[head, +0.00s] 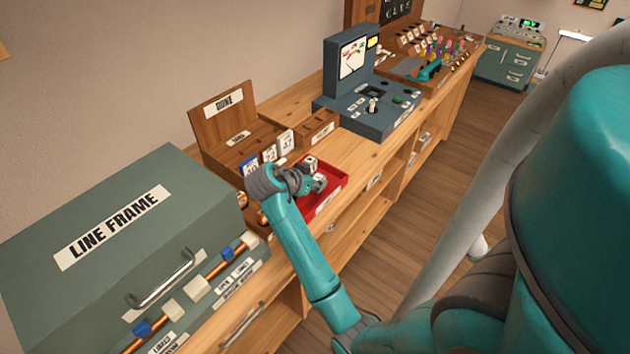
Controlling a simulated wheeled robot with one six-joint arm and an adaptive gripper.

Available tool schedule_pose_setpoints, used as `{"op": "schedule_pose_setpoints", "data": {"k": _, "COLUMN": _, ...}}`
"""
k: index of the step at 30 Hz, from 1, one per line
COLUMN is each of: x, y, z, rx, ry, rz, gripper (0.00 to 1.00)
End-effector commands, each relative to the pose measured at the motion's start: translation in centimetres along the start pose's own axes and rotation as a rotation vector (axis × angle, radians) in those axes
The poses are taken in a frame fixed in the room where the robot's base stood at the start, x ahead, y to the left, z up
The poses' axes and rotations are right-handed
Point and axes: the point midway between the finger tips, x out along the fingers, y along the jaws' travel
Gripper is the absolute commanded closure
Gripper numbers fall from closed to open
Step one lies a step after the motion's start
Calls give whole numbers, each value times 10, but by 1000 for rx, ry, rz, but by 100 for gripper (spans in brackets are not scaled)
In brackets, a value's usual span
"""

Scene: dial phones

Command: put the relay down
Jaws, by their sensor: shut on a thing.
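My gripper (303,182) is at the end of my teal arm, over the left part of a red tray (338,188) on the wooden bench. It is shut on a small dark block with a white label, which seems to be the relay (312,164). The gripper hides part of the block, and I cannot tell whether the block touches the tray. Another small grey piece (320,184) shows beside the fingers, and I cannot tell whether it is separate.
A wooden box marked DONE (225,110) with numbered cards (287,141) stands behind my gripper. A green LINE FRAME cabinet (100,235) is at left. A blue-grey meter console (370,115) and a board with coloured plugs (435,50) stand further back. The right part of the tray looks clear.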

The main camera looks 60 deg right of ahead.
Motion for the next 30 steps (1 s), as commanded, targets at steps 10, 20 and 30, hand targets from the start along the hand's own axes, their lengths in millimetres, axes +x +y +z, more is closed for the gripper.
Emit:
{"op": "schedule_pose_setpoints", "data": {"k": 10, "x": 2, "y": 0, "z": 2, "rx": 0, "ry": 0, "rz": 0, "gripper": 44}}
{"op": "schedule_pose_setpoints", "data": {"k": 20, "x": -3, "y": 0, "z": 0, "rx": 0, "ry": 0, "rz": -2, "gripper": 44}}
{"op": "schedule_pose_setpoints", "data": {"k": 30, "x": -62, "y": -1, "z": 0, "rx": 0, "ry": 1, "rz": -4, "gripper": 44}}
